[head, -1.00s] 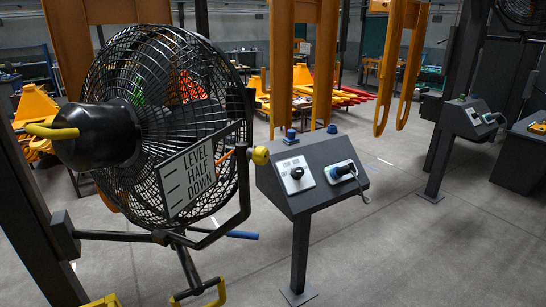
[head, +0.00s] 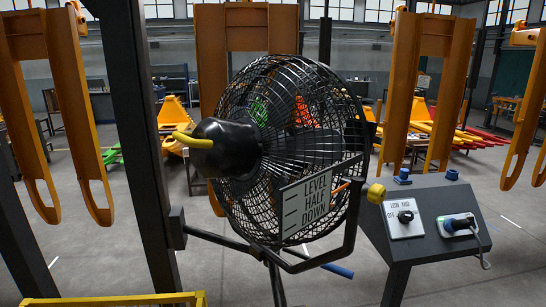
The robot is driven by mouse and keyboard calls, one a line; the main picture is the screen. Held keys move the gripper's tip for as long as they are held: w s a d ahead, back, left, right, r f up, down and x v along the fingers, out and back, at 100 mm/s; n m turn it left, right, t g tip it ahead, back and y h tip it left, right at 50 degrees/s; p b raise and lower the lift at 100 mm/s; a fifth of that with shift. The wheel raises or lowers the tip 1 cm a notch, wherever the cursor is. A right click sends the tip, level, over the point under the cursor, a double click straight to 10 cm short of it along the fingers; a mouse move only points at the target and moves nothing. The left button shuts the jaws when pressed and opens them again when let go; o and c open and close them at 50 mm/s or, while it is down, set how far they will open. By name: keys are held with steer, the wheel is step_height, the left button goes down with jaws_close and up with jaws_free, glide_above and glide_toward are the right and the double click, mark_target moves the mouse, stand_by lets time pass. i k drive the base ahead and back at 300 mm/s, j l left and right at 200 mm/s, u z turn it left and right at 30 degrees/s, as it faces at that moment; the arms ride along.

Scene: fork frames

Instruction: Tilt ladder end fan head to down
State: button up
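The fan head (head: 285,150) is a black wire cage with a black motor housing (head: 225,147) at its left, and a yellow handle (head: 192,140) sticks out of the housing. An orange pointer (head: 341,187) shows just right of the plate, nearest the LEVEL line of text. A yellow knob (head: 376,194) sits at the right end of the black yoke (head: 330,258). My gripper is not in view.
A grey control console (head: 440,215) stands right of the fan, with an OFF/LOW/HIGH dial (head: 405,217) and a plugged-in connector (head: 460,225). A dark post (head: 145,140) stands left of the fan. A yellow rail (head: 115,300) crosses the bottom left. Orange forks (head: 430,85) stand behind.

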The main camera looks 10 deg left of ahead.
mark_target(221, 148)
steer(key=i+u, duration=0.1)
steer(key=u, duration=0.35)
steer(key=i+u, duration=0.1)
steer(key=u, duration=0.35)
steer(key=i+u, duration=0.1)
steer(key=u, duration=0.4)
steer(key=i+l+u, duration=0.1)
steer(key=u, duration=0.35)
steer(key=i+l+u, duration=0.1)
steer(key=u, duration=0.35)
steer(key=l+u, duration=0.1)
steer(key=u, duration=0.35)
steer(key=i+l+u, duration=0.1)
steer(key=u, duration=0.35)
steer(key=l, duration=0.1)
